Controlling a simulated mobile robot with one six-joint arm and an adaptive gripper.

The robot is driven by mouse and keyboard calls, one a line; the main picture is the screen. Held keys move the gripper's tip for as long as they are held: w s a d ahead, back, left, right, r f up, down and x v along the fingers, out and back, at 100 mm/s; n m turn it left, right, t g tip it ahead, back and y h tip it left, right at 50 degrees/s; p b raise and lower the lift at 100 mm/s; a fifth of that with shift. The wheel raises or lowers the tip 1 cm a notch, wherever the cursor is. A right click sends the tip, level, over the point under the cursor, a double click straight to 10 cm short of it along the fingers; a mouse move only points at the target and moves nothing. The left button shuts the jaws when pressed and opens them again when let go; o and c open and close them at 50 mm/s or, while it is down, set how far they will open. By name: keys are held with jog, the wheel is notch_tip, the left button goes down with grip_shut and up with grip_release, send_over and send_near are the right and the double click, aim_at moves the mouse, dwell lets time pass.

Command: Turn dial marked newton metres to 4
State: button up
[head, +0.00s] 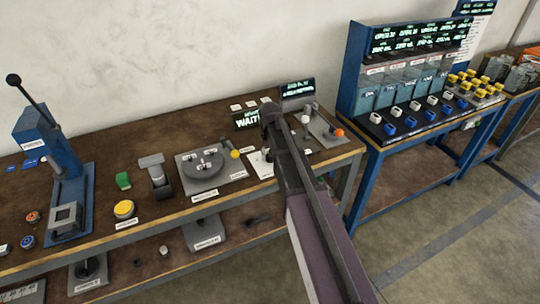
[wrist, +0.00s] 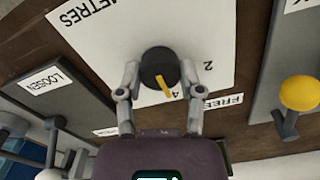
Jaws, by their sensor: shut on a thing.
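The dial (wrist: 152,62) is a round black knob with a yellow pointer, seen in the wrist view on a white plate (wrist: 95,25). The plate carries the word METRES and the numbers 2 and 4. The yellow pointer points down and slightly right in the picture, close by the 4. My gripper (wrist: 159,78) is shut on the dial, one finger on each side of it. In the head view my arm hides most of the dial; part of the white plate (head: 258,168) shows on the bench. The plate's other numbers are hidden or out of view.
In the wrist view a yellow-knobbed lever (wrist: 299,93) stands to the right, and a plate labelled LOOSEN (wrist: 45,80) lies left. In the head view a grey round fixture (head: 205,172) is left of the plate. A screen (head: 246,119) stands behind.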

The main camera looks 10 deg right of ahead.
jog(key=shift+s, duration=0.15)
jog(key=o, duration=1.1)
jog(key=shift+o, duration=0.2)
jog(key=shift+n, duration=0.4)
jog(key=n, duration=1.1)
notch_tip(320, 180, up, 14)
jog(key=p, duration=1.4)
jog(key=s+f+m+b, duration=0.2)
jog(key=s+m, duration=0.9)
jog(key=s, duration=1)
jog(key=shift+s+d+f, duration=0.15)
jog(key=shift+s, duration=0.05)
